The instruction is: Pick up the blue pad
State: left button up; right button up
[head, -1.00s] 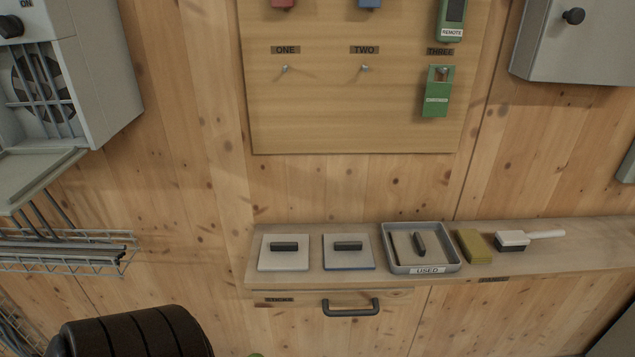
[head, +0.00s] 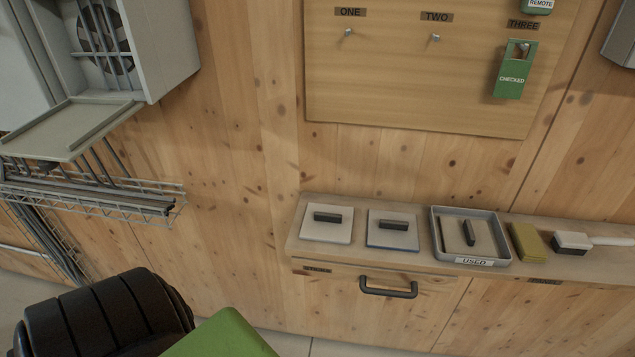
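The blue pad (head: 393,231) lies flat on the narrow wooden shelf. It is a pale square with a thin blue lower edge and a dark bar handle on top. A similar pale pad (head: 326,225) lies to its left, and a grey tray (head: 437,239) marked USED stands to its right. Nothing touches the blue pad from above. Neither my left nor my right gripper is in view.
Another handled pad (head: 455,237) lies in the tray. A yellow-green block (head: 527,242) and a white-handled brush (head: 571,243) are further right. A drawer handle (head: 388,290) juts out below the shelf. A wire rack (head: 90,196) is on the left.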

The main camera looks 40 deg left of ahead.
aim_at(388, 230)
jog(key=i+u, duration=0.2)
jog(key=u, duration=0.95)
